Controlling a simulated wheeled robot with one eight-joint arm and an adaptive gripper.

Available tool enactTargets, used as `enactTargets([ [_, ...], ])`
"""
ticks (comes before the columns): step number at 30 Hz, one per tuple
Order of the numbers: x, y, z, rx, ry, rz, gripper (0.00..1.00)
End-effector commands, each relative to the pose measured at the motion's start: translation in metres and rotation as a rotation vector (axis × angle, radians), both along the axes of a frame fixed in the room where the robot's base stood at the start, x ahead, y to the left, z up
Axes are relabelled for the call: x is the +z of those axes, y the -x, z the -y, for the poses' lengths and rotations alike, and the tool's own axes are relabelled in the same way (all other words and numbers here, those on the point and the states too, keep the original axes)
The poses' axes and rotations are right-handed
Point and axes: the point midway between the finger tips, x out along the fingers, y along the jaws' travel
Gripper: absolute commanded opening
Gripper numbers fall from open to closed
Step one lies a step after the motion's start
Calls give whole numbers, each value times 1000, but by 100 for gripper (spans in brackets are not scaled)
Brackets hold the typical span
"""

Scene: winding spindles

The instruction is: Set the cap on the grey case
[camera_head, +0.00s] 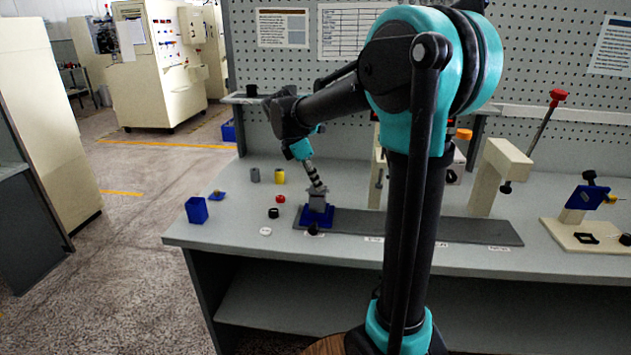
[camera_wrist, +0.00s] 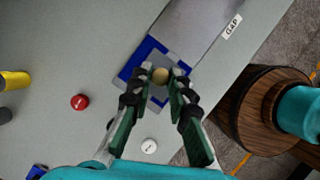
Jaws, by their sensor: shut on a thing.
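My gripper (camera_head: 317,188) points down over the blue fixture (camera_head: 319,218) at the left end of the grey base strip. Its fingers are closed on a small tan round knob, taken as part of the cap (camera_wrist: 160,75), in the wrist view. The grey case (camera_head: 317,200) stands upright in the blue fixture, directly under the fingertips. The wrist view shows the blue fixture (camera_wrist: 137,61) around and below the fingertips. The fingers hide part of the case and cap, so I cannot tell whether the cap touches the case.
Left of the fixture are a red cap (camera_head: 280,199), a black ring (camera_head: 273,213), a white disc (camera_head: 265,231), a yellow cylinder (camera_head: 279,177), a grey cylinder (camera_head: 255,175) and a blue bin (camera_head: 197,210). A cream bracket (camera_head: 501,175) stands to the right.

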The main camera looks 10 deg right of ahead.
Motion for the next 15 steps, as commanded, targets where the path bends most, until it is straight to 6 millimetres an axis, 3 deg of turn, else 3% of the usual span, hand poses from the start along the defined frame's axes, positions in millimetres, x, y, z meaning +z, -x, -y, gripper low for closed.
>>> enactTargets([
  [15, -5, 0, 0, 0, 0, 0, 0],
])
